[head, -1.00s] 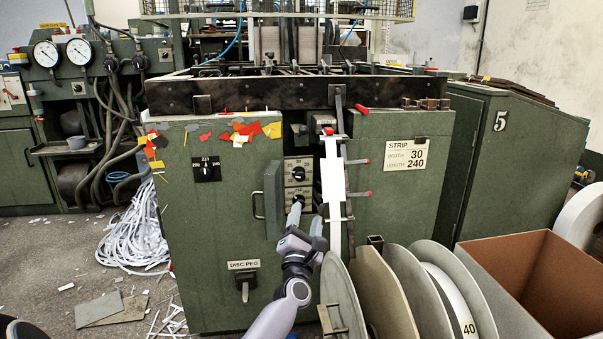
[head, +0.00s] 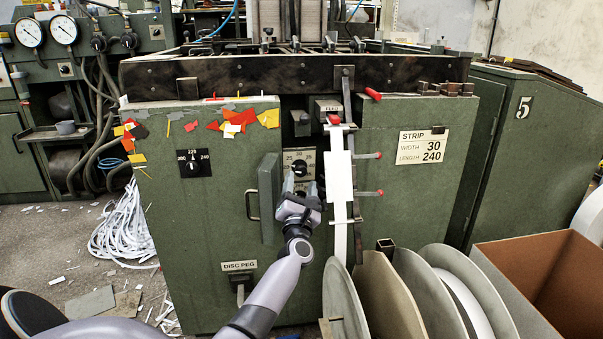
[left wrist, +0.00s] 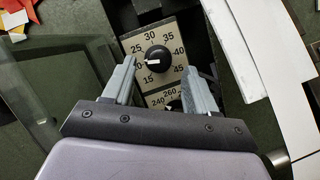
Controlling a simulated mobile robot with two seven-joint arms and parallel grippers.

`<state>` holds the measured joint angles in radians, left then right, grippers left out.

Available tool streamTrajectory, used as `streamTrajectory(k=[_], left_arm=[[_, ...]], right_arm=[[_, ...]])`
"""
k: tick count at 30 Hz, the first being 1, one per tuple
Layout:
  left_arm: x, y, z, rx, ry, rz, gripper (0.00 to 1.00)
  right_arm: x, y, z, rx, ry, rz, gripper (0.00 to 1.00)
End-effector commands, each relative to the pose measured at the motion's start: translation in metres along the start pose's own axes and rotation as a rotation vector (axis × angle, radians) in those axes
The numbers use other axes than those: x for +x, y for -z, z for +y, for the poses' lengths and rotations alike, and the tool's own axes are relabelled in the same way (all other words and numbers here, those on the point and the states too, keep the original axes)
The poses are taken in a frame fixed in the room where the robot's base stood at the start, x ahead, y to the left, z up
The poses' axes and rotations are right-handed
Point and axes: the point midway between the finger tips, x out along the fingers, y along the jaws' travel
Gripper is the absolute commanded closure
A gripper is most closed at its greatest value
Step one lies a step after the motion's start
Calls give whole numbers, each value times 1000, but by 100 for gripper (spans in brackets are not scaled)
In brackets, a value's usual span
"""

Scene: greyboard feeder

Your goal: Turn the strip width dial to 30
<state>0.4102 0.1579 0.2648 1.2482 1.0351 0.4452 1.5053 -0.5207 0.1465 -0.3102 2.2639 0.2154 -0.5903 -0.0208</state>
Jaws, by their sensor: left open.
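The strip width dial (left wrist: 158,59) is a round black knob on a pale plate numbered 15 to 45. Its white mark points left, near 20. It also shows in the head view (head: 300,167), just above my left gripper (head: 300,187). In the left wrist view the gripper (left wrist: 160,74) is open, with one finger on each side below the knob. I cannot tell whether either finger touches the plate. A second dial (left wrist: 174,105), with 240 and 260 on its plate, is partly hidden by the gripper. A strip card (head: 420,147) reads width 30, length 240.
A small open door (head: 270,200) stands just left of the dials. A white strip (head: 340,177) on a guide with red-tipped levers runs close on the right. Large reel discs (head: 343,300) and a brown box (head: 540,270) stand at the lower right. Another dial (head: 194,164) is further left.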

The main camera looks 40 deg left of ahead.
Motion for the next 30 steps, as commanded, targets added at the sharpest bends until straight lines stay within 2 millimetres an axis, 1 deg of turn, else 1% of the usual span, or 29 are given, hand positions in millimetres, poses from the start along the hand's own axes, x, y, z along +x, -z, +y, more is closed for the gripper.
streamTrajectory(k=[1,4,10,15,23,24,26,27,28,30], left_arm=[[8,1,0,0,-2,-1,43],[22,1,0,0,-2,-2,43],[42,1,0,0,-2,-2,43],[49,0,0,0,-1,-1,43],[50,0,1,1,0,-1,43],[50,0,1,1,0,-1,56],[50,0,1,1,0,-1,75],[50,0,1,1,0,-1,88],[50,0,1,1,0,-1,98],[50,0,1,1,-1,-1,99]], right_arm=[[2,-4,0,4,5,-2,57],[4,-6,-2,18,19,-3,57],[8,-1,-6,36,45,17,57],[8,4,-9,41,57,30,57],[8,5,-11,49,60,33,57],[8,6,-11,50,60,33,57],[9,6,-11,52,60,34,57],[9,6,-12,53,60,34,57],[9,5,-12,54,60,34,57],[9,5,-11,54,59,32,57]])
